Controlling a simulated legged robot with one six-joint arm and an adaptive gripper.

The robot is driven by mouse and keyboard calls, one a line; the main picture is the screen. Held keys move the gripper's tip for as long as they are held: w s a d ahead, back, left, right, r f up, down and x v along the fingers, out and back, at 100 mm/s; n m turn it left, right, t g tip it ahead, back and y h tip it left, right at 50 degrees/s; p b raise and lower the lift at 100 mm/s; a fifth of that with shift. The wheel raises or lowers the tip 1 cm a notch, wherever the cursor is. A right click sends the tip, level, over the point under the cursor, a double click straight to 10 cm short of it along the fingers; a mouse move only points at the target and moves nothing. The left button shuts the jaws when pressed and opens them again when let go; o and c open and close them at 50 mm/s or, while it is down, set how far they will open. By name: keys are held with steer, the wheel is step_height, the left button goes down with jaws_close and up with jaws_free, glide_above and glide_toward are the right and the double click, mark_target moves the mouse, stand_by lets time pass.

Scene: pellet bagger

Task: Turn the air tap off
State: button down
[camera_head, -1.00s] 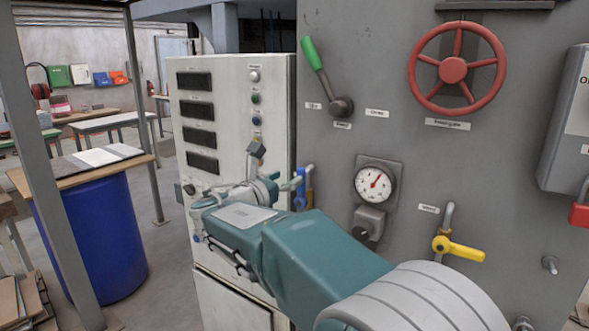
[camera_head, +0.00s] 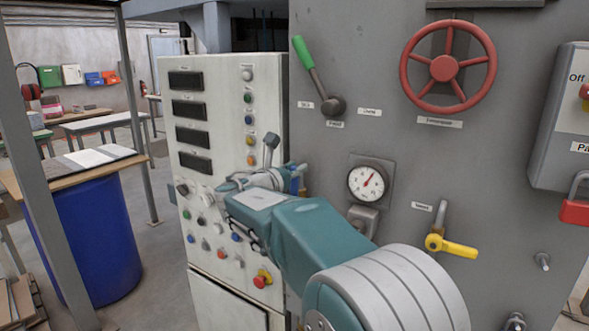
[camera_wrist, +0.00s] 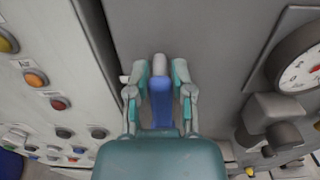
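A tap with a blue handle (camera_wrist: 160,100) is seen in the wrist view, between the two fingers of my gripper (camera_wrist: 160,80). The fingers lie close along both sides of it; whether they press on it I cannot tell. In the head view my arm hides most of the blue-handled tap (camera_head: 301,182) and my gripper, at the cabinet's right edge. Another tap, with a yellow handle (camera_head: 455,247), sits on the grey panel to the right, its handle pointing right and slightly down. The labels are too small to read, so I cannot tell which is the air tap.
The white control cabinet (camera_head: 231,75), with buttons and a red knob (camera_head: 262,278), stands left of the grey panel (camera_head: 380,40). The panel carries a gauge (camera_head: 367,184), a red handwheel (camera_head: 448,68) and a green-handled lever (camera_head: 305,52). A blue drum (camera_head: 98,240) stands at left.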

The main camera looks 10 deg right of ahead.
steer(key=shift+a, duration=0.1)
steer(key=s+d+m, duration=0.1)
steer(key=d+m, duration=0.1)
steer(key=m, duration=0.1)
steer(key=shift+s+f, duration=0.2)
steer(key=shift+s, duration=0.2)
steer(key=m, duration=0.1)
steer(key=s+d+f+m, duration=0.1)
steer(key=m, duration=0.1)
steer(key=shift+s+d, duration=0.1)
steer(key=shift+s, duration=0.1)
steer(key=m, duration=0.1)
steer(key=s+d+f+m, duration=0.1)
steer(key=shift+s+d+f+m, duration=0.1)
steer(key=shift+m, duration=0.3)
steer(key=f+m, duration=0.1)
steer(key=s+d+m, duration=0.1)
steer(key=shift+f+m, duration=0.3)
steer(key=shift+f, duration=0.05)
steer(key=m, duration=0.1)
steer(key=f+m, duration=0.2)
steer(key=shift+s+d+f, duration=0.15)
steer(key=shift+s+d, duration=0.15)
steer(key=shift+d, duration=0.05)
steer(key=shift+s+d+f+m, duration=0.1)
steer(key=shift+f+m, duration=1.05)
steer(key=shift+m, duration=0.65)
steer(key=shift+f, duration=0.15)
